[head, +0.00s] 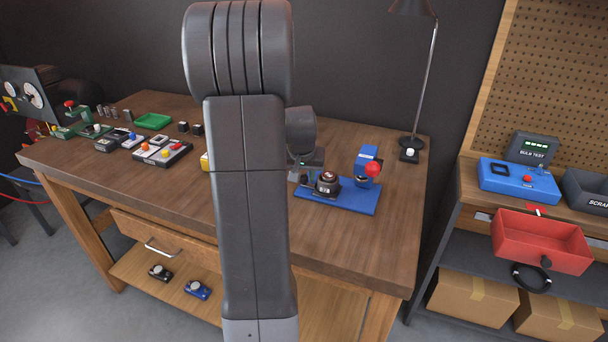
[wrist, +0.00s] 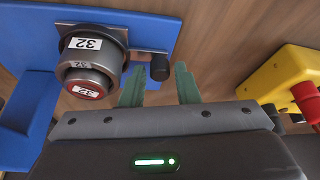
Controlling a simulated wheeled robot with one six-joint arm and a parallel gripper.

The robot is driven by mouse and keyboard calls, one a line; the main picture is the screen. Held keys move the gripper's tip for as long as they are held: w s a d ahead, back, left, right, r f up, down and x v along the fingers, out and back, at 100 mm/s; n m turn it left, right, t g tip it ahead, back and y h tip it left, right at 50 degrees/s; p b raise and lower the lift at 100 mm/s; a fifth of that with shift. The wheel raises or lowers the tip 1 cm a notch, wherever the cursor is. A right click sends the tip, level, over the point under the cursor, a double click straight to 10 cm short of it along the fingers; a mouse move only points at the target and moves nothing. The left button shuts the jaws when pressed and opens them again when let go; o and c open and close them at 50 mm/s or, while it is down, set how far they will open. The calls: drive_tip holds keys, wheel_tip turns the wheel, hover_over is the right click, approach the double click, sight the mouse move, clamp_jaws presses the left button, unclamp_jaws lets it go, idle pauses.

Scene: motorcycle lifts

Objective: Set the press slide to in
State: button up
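The blue press (head: 362,204) stands at the right of the workbench, with a blue post and a red ball knob (head: 373,169). A dark round part marked 32 (head: 327,184) sits on its base. In the wrist view the blue base (wrist: 130,25) is at upper left, with the round 32 part (wrist: 88,55) and a metal slide ending in a small black knob (wrist: 160,68). My gripper (wrist: 160,80) is open. The black knob shows between its fingertips; I cannot tell whether they touch it. In the head view my arm hides most of the gripper.
A yellow device (wrist: 278,75) with a red part (wrist: 307,98) is at right in the wrist view. A lamp (head: 412,140) stands behind the press. Button boxes (head: 162,153) and a green tray (head: 153,121) are at left. The bench's right front is clear.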

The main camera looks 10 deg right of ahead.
sight(320, 179)
drive_tip(key=shift+w+f, duration=0.1)
drive_tip(key=shift+f, duration=0.2)
drive_tip(key=shift+c, duration=0.3)
clamp_jaws()
drive_tip(key=shift+s+d, duration=0.45)
drive_tip(key=shift+d, duration=0.25)
drive_tip(key=shift+s+d, duration=0.4)
drive_tip(key=shift+d, duration=0.25)
drive_tip(key=shift+s+d, duration=0.45)
drive_tip(key=shift+d, duration=0.25)
drive_tip(key=shift+o, duration=0.3)
unclamp_jaws()
drive_tip(key=shift+r, duration=0.1)
